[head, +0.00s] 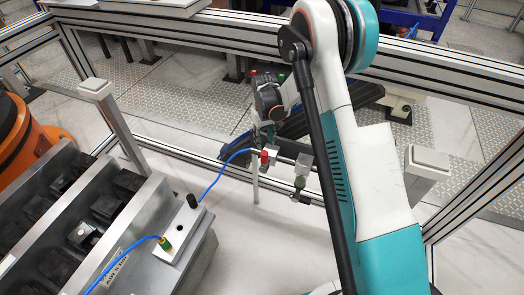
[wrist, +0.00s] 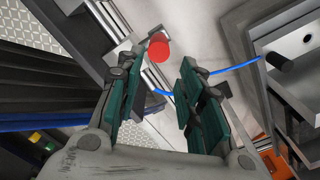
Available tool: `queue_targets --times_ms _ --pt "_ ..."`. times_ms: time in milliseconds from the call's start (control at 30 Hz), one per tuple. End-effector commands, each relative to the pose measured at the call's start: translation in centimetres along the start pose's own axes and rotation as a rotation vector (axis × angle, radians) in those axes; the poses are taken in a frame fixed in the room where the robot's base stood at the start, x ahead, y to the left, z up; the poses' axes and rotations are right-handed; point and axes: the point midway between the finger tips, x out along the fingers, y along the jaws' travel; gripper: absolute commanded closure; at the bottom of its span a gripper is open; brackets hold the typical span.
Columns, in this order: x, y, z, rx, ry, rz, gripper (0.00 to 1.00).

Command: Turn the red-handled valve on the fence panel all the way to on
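The red valve handle (head: 264,155) shows in the head view as a small red cap on a metal fitting by the fence, beside my arm. A blue hose runs from it. In the wrist view the red handle (wrist: 158,47) appears as a round red end, just beyond and between the fingertips. My gripper (wrist: 160,72) is open, with a green-padded finger on each side and nothing between the pads. No contact with the handle shows. In the head view the fingers are hard to make out, and the valve's turned position cannot be told.
A grey block with a black knob (head: 192,201) and a green-and-yellow hose fitting (head: 165,243) stands at the lower left. A green-topped fitting (head: 300,182) sits right of the valve. Fence rails (head: 180,35) cross behind. Floor is clear below the valve.

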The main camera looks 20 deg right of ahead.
Motion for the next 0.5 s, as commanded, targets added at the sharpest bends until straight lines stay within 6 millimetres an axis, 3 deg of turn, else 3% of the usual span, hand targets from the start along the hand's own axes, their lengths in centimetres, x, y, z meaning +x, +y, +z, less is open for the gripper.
queue_targets --times_ms 167,500 --pt "1.6 0.2 0.0 -0.003 -0.002 0.0 0.65" --pt "8.1 0.1 0.0 -0.002 -0.002 0.0 0.65"
